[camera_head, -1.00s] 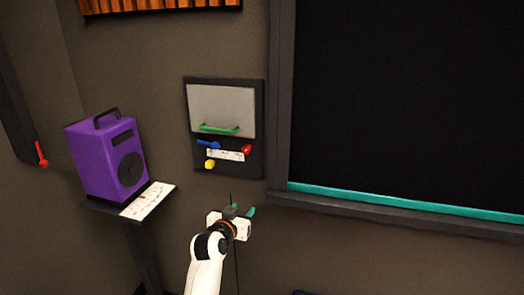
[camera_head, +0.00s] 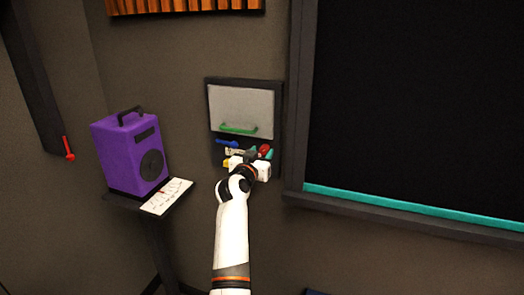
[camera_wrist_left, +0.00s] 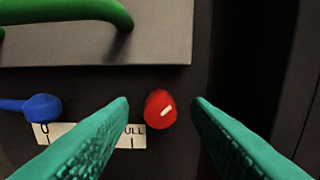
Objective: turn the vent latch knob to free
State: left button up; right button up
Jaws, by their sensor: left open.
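A wall panel (camera_head: 279,95) carries a red knob (camera_head: 264,149), a blue knob (camera_head: 226,142) and a yellow knob (camera_head: 226,162). Which one is the vent latch knob I cannot tell from any readable name. My left gripper (camera_head: 261,155) is open in front of the red knob. In the left wrist view the red knob (camera_wrist_left: 160,108) shows between the two teal fingers, with a gap on each side. Its white mark slants up to the right. A white label (camera_wrist_left: 92,134) beside it reads "0" and what looks like "FULL", partly covered by a finger. My right gripper is not in view.
A grey flap (camera_head: 240,106) with a green handle (camera_head: 238,129) is just above the knobs. A purple speaker-like box (camera_head: 125,155) stands on a shelf at the left. A red lever (camera_head: 68,149) is farther left. A dark framed window (camera_head: 420,100) is at the right.

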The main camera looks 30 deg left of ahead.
pick_arm(q)
jog(key=shift+w+a, duration=0.2)
jog(key=shift+w, duration=0.5)
jog(key=shift+c, duration=0.5)
grip_shut()
